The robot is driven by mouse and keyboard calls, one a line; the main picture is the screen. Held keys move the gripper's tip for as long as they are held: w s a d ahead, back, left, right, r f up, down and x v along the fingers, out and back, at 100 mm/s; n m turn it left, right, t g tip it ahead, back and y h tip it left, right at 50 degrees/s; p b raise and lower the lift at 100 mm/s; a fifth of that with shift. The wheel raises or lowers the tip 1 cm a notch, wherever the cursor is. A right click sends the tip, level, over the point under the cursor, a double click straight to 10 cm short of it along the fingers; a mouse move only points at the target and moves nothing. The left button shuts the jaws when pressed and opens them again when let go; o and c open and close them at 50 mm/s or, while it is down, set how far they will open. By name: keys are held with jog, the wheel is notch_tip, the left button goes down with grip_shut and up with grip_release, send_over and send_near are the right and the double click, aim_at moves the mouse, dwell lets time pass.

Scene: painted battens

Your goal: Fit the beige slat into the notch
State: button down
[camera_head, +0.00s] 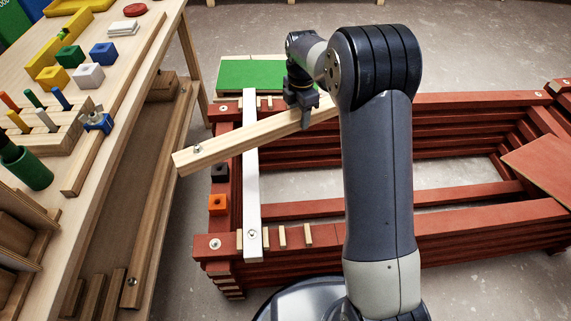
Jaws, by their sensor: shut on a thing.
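The beige slat (235,144) is a long pale wooden batten with a screw near its left end. My gripper (305,118) is shut on it, right of its middle. The slat slants from lower left to upper right, above the red timber frame (228,217), and crosses over a white slat (250,185). Its right end goes behind my arm and is hidden. The white slat lies across the frame's left side, front to back. Small beige blocks (282,235) stand on the front beam with gaps between them; similar ones show at the back beam. Which gap is the notch I cannot tell.
A wooden workbench (125,105) with coloured blocks and pegs stands at the left. A green panel (262,75) lies behind the frame. An orange block (217,204) and a black block (219,173) sit at its left side. A red board (545,160) is at the right.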

jog(key=w+a+f+n+b, duration=0.1)
jog(key=a+f+n+b, duration=0.1)
jog(key=f+n+b, duration=0.3)
jog(key=w+a+f+n+b, duration=0.1)
jog(key=f+n+b, duration=0.5)
jog(key=f, duration=0.8)
jog(key=shift+w+a+f+n, duration=0.2)
jog(key=shift+w+a+n, duration=0.2)
jog(key=shift+n, duration=0.8)
jog(key=shift+f, duration=0.1)
jog(key=c, duration=0.7)
grip_release()
jog(key=shift+f, duration=0.1)
notch_tip(320, 180, up, 12)
jog(key=p, duration=0.4)
